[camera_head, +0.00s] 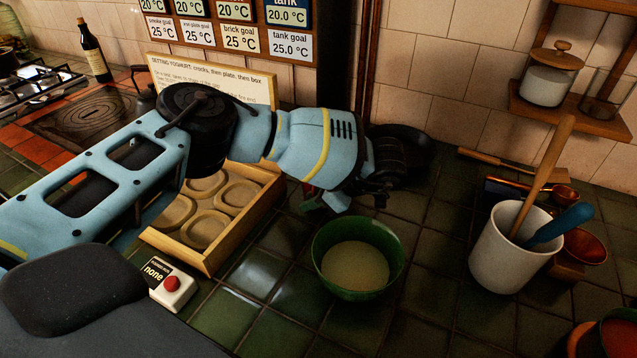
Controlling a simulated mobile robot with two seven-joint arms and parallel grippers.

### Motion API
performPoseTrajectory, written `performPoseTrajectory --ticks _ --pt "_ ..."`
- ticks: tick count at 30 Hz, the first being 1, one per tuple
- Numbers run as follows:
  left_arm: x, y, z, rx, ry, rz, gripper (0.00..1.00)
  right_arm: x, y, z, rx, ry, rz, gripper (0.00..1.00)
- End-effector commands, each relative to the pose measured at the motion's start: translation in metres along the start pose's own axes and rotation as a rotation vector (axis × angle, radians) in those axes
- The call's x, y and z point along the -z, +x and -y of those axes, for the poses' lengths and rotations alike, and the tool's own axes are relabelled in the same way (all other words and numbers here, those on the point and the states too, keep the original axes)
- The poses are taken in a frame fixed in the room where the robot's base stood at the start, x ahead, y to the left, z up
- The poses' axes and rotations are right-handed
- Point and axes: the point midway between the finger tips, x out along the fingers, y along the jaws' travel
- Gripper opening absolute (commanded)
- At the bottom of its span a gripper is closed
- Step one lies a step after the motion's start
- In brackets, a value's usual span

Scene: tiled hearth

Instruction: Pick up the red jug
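My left arm comes in from the left and reaches across the tiled counter. My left gripper (345,195) is at its end, pointing down behind the green bowl (358,257). Its fingers are dark and mostly hidden by the wrist, so I cannot tell whether they are open or shut. A small bit of red shows beside it, too little to identify. No whole red jug is visible. At the bottom right corner, a cut-off vessel (617,337) has a red-orange inside and an orange handle; I cannot tell whether it is the jug. My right gripper is out of view.
A white crock (508,254) with a wooden spoon and blue-handled tool stands at right, near copper ladles (585,246). A wooden tray (232,247) of round moulds and a red-button box (172,284) lie left of the bowl. Bare tiles (440,310) lie between bowl and crock.

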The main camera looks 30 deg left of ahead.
Motion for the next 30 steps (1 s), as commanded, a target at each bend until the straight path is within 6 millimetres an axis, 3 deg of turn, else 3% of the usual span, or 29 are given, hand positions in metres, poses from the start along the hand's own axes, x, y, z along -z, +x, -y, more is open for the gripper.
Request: performPoseTrajectory --ticks 1,5,30 --pt "-0.0001 -0.0001 0.0 0.0 0.0 0.0 0.17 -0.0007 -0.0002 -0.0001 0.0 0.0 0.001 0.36" --pt "0.0 -0.0003 0.0 0.0 0.0 0.0 0.0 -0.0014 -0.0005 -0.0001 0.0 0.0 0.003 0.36" --pt "0.0003 -0.0005 -0.0002 0.0 -0.001 -0.001 0.0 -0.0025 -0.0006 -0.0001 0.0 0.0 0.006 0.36"
